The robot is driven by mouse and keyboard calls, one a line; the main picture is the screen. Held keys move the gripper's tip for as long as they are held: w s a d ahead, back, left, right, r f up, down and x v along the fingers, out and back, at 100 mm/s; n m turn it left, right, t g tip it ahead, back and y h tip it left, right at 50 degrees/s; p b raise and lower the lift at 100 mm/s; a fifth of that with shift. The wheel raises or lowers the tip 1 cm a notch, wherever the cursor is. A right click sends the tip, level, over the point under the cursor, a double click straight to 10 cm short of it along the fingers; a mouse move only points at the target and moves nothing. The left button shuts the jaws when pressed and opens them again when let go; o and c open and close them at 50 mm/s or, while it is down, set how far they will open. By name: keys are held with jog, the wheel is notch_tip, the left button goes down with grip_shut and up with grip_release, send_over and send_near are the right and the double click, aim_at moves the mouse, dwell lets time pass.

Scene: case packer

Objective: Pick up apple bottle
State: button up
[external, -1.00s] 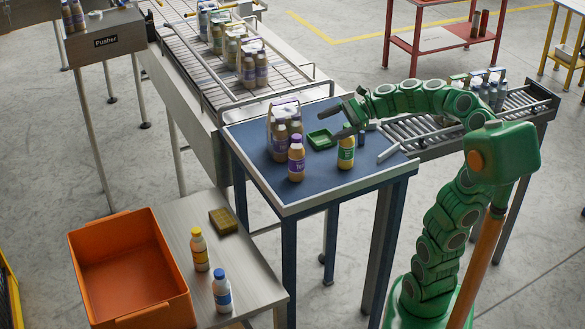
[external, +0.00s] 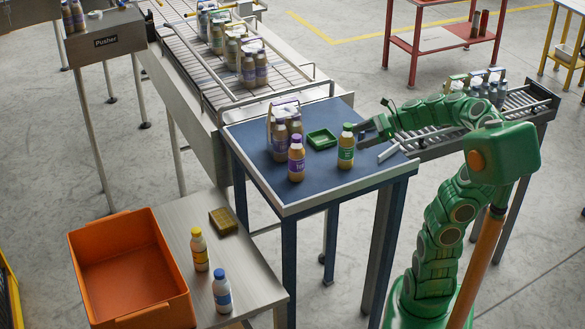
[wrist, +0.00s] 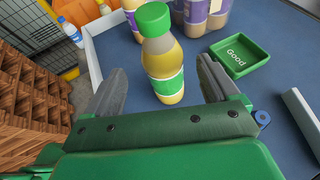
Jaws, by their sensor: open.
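The apple bottle (external: 346,150) looks to be the one with the green cap and green label; it stands upright on the blue table (external: 330,186). It also shows in the wrist view (wrist: 163,60), centred ahead of my gripper. My gripper (external: 362,128) is open and empty, at the bottle's right in the external view. In the wrist view the two grey fingers (wrist: 163,88) point at the bottle, one to each side of it. Whether they touch it cannot be told.
A purple-capped bottle (external: 296,158) stands left of the apple bottle, with a bottle pack (external: 284,126) behind. A green tray marked Good (wrist: 239,55) lies close by, empty. A grey bar (external: 388,152) lies at the table's right side. An orange bin (external: 128,262) stands lower left.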

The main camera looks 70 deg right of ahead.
aim_at(347, 138)
jog(key=shift+x, duration=2.75)
jog(key=shift+d+f, duration=0.15)
jog(key=shift+c, duration=0.5)
jog(key=c, duration=1.2)
jog(key=shift+o, duration=0.2)
jog(key=shift+r, duration=0.65)
jog(key=s+a+r, duration=0.8)
jog(key=s+r, duration=0.3)
jog(key=shift+a+r, duration=0.35)
